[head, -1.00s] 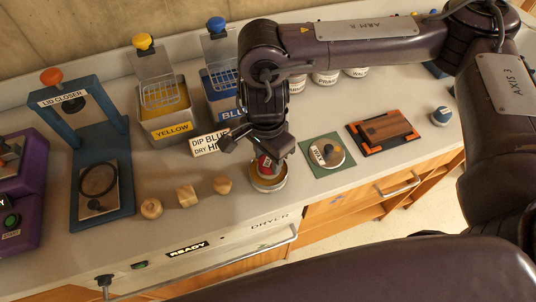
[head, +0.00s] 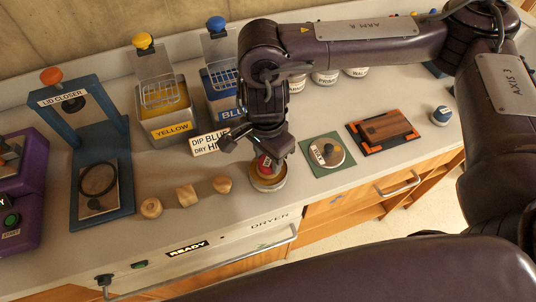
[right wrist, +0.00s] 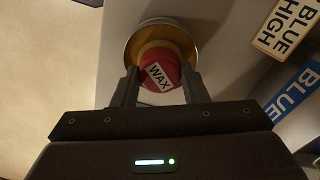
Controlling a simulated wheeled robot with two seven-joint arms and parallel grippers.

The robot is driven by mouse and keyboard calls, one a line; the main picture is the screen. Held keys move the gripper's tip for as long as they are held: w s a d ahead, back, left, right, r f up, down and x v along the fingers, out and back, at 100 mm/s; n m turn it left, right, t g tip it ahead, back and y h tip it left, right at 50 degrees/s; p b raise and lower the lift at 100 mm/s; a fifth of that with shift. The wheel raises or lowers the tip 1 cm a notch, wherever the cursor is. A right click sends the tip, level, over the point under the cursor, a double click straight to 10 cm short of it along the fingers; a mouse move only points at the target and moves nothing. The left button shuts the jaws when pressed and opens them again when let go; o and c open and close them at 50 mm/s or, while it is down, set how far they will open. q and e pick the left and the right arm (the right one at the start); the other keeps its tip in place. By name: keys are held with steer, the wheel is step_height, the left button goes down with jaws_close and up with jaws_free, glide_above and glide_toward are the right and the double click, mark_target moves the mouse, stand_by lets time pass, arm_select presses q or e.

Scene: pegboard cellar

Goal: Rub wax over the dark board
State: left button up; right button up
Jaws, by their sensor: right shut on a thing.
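My right gripper (head: 264,154) is shut on a red wax applicator (head: 266,166) labelled WAX. The applicator is at the mouth of a round golden tin (head: 268,186) near the counter's front edge. In the right wrist view, the two fingers of the right gripper (right wrist: 159,88) flank the red applicator (right wrist: 163,64), with the tin (right wrist: 133,47) behind it. I cannot tell how firmly it presses inside. The dark brown board (head: 388,127) lies to the right in a black holder with orange corners. My left gripper is out of view.
A round lid (head: 333,160) labelled WAX lies on a green mat (head: 341,168) between tin and board. Several wooden pieces (head: 187,195) lie left of the tin. Yellow (head: 168,128) and blue dip tanks stand behind. A lid closer (head: 121,200) is at left.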

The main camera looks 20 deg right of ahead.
mark_target(268, 159)
step_height(268, 159, up, 7)
steer(key=p, duration=0.6)
stand_by(0.5)
stand_by(0.4)
steer(key=shift+w+d, duration=0.2)
steer(key=shift+d, duration=0.05)
steer(key=w+d+r+n+b, duration=0.2)
steer(key=d+r, duration=0.1)
steer(key=d, duration=0.4)
steer(key=shift+r+n, duration=0.3)
steer(key=shift+n, duration=0.1)
